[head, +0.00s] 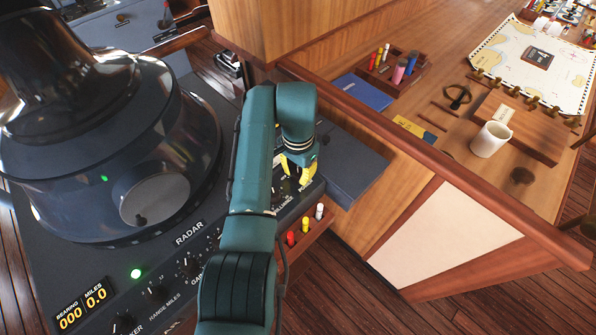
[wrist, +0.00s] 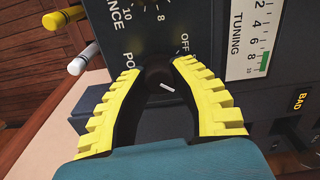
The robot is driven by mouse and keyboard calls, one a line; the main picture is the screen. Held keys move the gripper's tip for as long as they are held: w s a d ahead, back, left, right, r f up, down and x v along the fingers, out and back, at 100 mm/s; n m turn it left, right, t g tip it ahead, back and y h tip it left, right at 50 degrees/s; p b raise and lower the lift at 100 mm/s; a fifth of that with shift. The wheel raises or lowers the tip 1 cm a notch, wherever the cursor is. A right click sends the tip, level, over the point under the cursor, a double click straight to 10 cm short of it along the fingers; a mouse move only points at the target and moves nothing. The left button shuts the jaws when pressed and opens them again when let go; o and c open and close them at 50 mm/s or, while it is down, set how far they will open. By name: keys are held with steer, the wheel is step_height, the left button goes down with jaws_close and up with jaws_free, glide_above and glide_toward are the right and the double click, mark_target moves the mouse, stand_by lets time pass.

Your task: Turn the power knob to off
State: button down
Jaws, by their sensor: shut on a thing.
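The power knob (wrist: 157,79) is a small dark round knob with a short white line, in the middle of the wrist view. The white line lies on the lower right of the knob, slanting down to the right. The word OFF (wrist: 182,45) is printed above and right of the knob. A partly covered label starting "PO" is to its left. My gripper (wrist: 159,69) has yellow ridged fingers, one on each side of the knob, and is shut on it. In the head view my gripper (head: 298,175) reaches down to the radar console's right end, and the knob is hidden there.
The radar console (head: 190,235) carries more knobs and a large dark viewing hood (head: 80,110). A tuning scale (wrist: 250,38) and a lit BAD indicator (wrist: 299,101) are right of my gripper in the wrist view. Capped markers (head: 305,225) stand beside the console. A wooden chart table (head: 440,175) is at right.

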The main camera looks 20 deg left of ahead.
mark_target(298, 173)
steer(key=n, duration=0.8)
steer(key=shift+n, duration=0.4)
steer(key=n, duration=0.4)
steer(key=shift+f+n, duration=0.1)
steer(key=shift+n, duration=1.9)
steer(key=c, duration=0.8)
jaws_free()
step_height(298, 173, up, 12)
steer(key=shift+r, duration=0.1)
